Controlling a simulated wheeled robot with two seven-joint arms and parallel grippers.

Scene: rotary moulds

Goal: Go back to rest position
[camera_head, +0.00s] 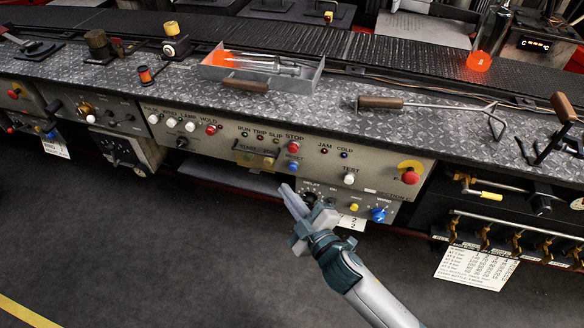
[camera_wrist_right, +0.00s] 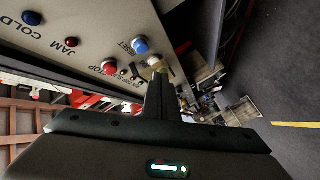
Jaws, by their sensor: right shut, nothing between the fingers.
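My right gripper (camera_head: 290,196) is in front of the control panel (camera_head: 330,168), with its arm coming from the bottom of the head view. Its fingers are shut together and hold nothing. The fingertips are just below and left of the blue reset button (camera_head: 292,166); I cannot tell if they touch the panel. In the right wrist view the shut fingers (camera_wrist_right: 160,90) point toward the panel, with the blue button (camera_wrist_right: 140,45) and a red stop button (camera_wrist_right: 110,68) close by. My left gripper is not in view.
A glowing orange piece (camera_head: 479,61) is at the back right. Valves and a white label (camera_head: 476,268) are at right. The dark floor (camera_head: 150,240) is clear.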

